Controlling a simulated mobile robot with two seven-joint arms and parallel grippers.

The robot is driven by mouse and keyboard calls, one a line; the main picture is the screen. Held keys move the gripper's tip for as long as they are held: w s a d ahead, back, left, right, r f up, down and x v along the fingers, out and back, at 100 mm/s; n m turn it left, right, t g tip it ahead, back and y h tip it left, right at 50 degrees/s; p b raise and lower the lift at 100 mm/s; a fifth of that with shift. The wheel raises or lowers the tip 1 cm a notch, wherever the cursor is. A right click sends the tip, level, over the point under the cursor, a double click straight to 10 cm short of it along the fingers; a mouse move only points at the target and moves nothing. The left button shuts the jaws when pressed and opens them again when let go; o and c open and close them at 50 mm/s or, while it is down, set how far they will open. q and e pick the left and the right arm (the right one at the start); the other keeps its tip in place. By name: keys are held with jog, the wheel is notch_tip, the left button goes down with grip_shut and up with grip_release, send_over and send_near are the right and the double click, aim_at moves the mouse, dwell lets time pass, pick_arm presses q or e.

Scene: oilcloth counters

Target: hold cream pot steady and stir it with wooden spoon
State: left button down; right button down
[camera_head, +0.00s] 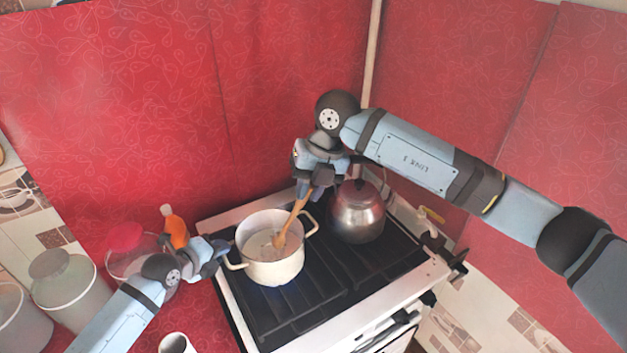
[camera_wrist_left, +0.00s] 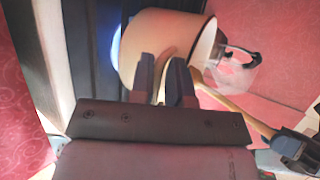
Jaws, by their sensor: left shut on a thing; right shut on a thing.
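The cream pot (camera_head: 268,273) stands upright on the stove. It also shows tilted in the left wrist view (camera_wrist_left: 150,45). My left gripper (camera_head: 224,253) is shut on the pot's left side handle; in the left wrist view its fingers (camera_wrist_left: 161,82) are around that handle. The wooden spoon (camera_head: 290,226) stands slanted in the pot, its lower end inside the pot at the contents. My right gripper (camera_head: 306,190) is above the pot's right rim, shut on the upper part of the spoon's handle.
A metal kettle (camera_head: 358,215) stands on the stove (camera_head: 310,305) just right of the pot. A blue glow shows under the pot. Red walls close off the back.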

aim_at(296, 215)
jog(key=shift+w+a+f, duration=0.15)
jog(key=shift+a+f, duration=0.2)
jog(key=shift+f, duration=0.55)
jog(key=shift+w+a+f, duration=0.2)
jog(key=shift+a+f, duration=0.15)
jog(key=shift+f, duration=0.6)
jog(key=shift+w+a+f, duration=0.15)
jog(key=shift+a+f, duration=0.2)
jog(key=shift+f, duration=0.55)
